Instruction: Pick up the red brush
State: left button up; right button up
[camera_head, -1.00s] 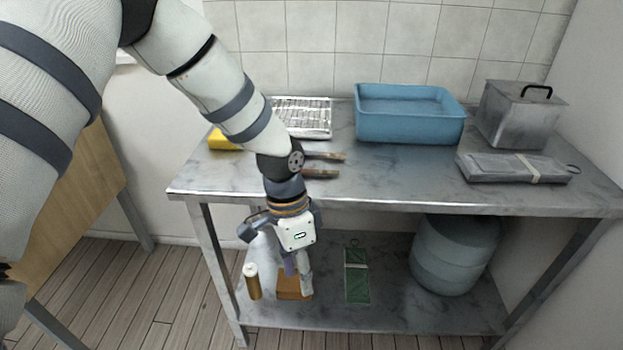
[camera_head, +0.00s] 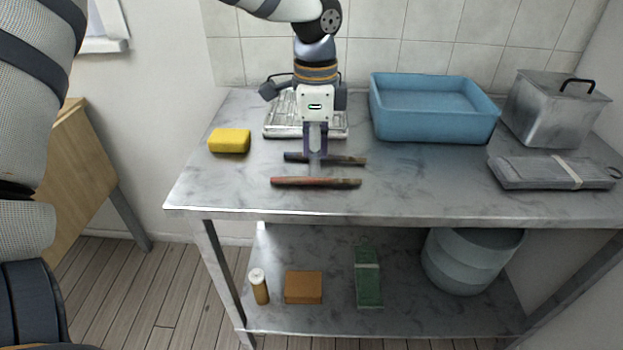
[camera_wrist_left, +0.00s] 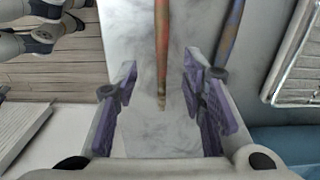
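The red brush (camera_head: 316,182) lies flat on the metal table, its length running left to right near the front. In the left wrist view it (camera_wrist_left: 162,45) comes down from the top edge, and its thin end lies between the two purple fingers. A darker blue brush (camera_head: 345,160) lies behind it, partly hidden by my gripper; it also shows in the left wrist view (camera_wrist_left: 228,35). My left gripper (camera_head: 315,153) points down above the brushes, open and empty. My right gripper is in neither view.
A yellow sponge (camera_head: 229,141) lies left, a wire rack (camera_head: 280,122) behind, a blue basin (camera_head: 434,125) right. The lower shelf (camera_head: 400,310) holds several items. The table's front is clear.

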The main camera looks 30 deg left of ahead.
aim_at(316, 178)
pick_arm(q)
notch_tip(316, 178, down, 5)
jog(key=shift+w+r, duration=0.15)
jog(key=shift+r, duration=0.05)
grip_shut()
jog(key=shift+r, duration=0.2)
